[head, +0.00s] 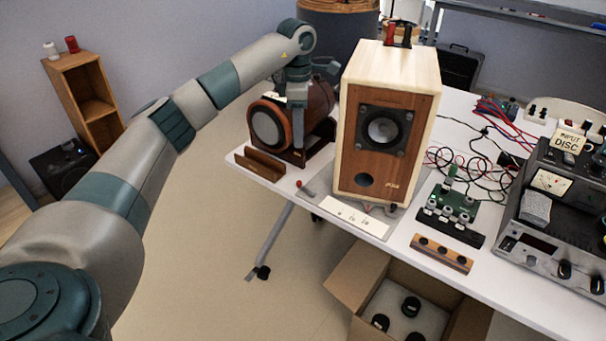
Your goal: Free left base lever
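A wooden speaker (385,150) with a pale cabinet and brown front stands upright on a white base plate (350,216) at the table's front edge. A small lever with a red tip (300,184) sticks out at the left of this base. My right gripper is out of view.
A brown wooden holder (260,163) lies in front of the round speaker. To the right are a green circuit board (455,200), cables and an amplifier (550,235). An open cardboard box (350,290) stands below the table edge.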

